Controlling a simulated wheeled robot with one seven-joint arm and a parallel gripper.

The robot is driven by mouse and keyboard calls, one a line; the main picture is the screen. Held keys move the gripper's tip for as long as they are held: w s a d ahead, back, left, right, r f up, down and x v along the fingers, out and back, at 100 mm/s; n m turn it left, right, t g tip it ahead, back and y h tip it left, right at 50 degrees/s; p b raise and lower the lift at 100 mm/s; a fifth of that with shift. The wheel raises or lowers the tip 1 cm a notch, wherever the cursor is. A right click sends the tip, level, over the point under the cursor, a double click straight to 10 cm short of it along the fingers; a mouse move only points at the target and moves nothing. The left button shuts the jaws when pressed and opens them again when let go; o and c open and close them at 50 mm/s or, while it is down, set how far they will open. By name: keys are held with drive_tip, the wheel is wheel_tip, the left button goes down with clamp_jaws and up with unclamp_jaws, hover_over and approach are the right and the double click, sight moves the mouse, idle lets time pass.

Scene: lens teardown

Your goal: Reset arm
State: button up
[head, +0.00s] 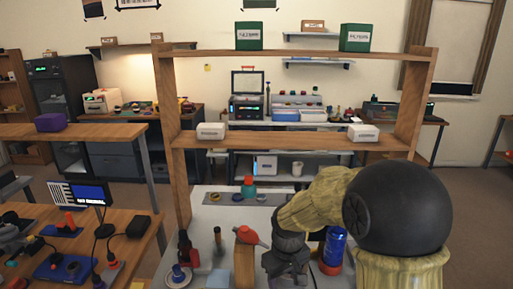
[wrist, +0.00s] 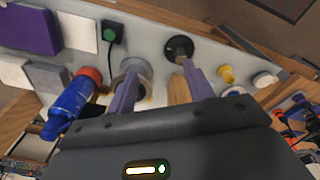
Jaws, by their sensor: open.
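My gripper (head: 285,262) is in the lower middle of the head view, over the white worktable (head: 215,208), with my arm reaching to it from the right. In the wrist view its two purple-grey fingers stand apart, and the gripper (wrist: 159,70) is open with nothing seen held between them. The fingers point toward the tabletop. A blue bottle with a red end (wrist: 70,106) lies left of the fingers in the wrist view; a blue bottle (head: 334,246) also shows beside my arm in the head view. The gripper's exact height over the table cannot be told.
A wooden shelf frame (head: 300,141) spans the table's back. A red blower (head: 251,236), a wooden block (head: 243,267) and small bottles stand left of my gripper. A cluttered wooden bench (head: 140,226) is at left.

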drive_tip(key=s+d+r+m+t+p, duration=0.1)
drive_tip(key=s+d+r+m, duration=0.1)
drive_tip(key=s+d+m, duration=0.3)
drive_tip(key=s+d, duration=0.3)
drive_tip(key=s, duration=0.4)
drive_tip(key=shift+s+d+r+t+p, duration=0.2)
drive_tip(key=shift+r+t+p, duration=0.1)
drive_tip(key=shift+p, duration=0.1)
